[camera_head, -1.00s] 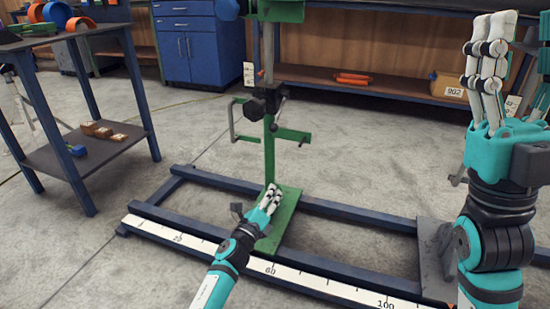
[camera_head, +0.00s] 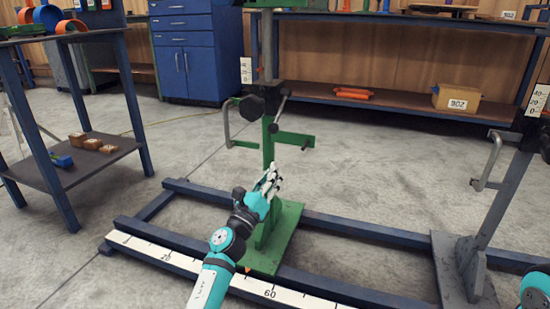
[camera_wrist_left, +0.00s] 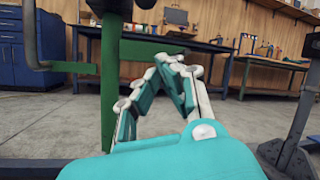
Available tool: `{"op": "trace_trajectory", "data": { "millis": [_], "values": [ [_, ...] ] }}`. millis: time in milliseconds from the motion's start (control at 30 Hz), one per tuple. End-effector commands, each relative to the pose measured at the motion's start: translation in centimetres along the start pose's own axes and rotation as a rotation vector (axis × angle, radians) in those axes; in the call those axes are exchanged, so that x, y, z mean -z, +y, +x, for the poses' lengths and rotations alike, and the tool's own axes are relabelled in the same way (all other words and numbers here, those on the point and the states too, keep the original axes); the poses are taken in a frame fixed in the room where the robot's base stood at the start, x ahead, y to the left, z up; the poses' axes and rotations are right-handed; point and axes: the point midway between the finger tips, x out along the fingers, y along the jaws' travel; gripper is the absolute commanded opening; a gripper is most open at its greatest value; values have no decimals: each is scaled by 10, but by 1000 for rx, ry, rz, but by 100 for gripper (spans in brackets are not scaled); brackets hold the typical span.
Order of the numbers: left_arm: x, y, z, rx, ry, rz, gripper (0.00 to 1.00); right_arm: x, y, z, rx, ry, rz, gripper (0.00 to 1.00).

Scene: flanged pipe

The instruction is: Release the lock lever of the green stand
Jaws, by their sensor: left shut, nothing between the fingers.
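The green stand (camera_head: 268,155) rises from a green base plate (camera_head: 270,245) on the blue floor frame. Its post also shows in the left wrist view (camera_wrist_left: 110,80), left of my fingers. A dark clamp with a black knob (camera_head: 251,108) and a short dark lever (camera_head: 282,108) sits on the post. I cannot tell surely which part is the lock lever. My left gripper (camera_head: 271,180) is shut and empty, in front of the lower post and below the clamp. It also shows in the left wrist view (camera_wrist_left: 170,68). My right gripper is out of view.
A grey crank handle (camera_head: 229,122) and a green side bracket (camera_head: 295,138) stick out from the stand. A second, grey stand (camera_head: 505,195) is at the right. A white scale strip (camera_head: 170,258) runs along the front rail. A side table (camera_head: 110,160) stands left.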

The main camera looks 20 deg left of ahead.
Motion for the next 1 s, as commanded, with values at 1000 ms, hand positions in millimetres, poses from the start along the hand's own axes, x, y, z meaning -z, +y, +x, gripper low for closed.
{"op": "trace_trajectory", "data": {
  "millis": [1000],
  "values": [
    [-37,1,79,-1,2,-2,0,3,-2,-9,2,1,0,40]
  ]
}}
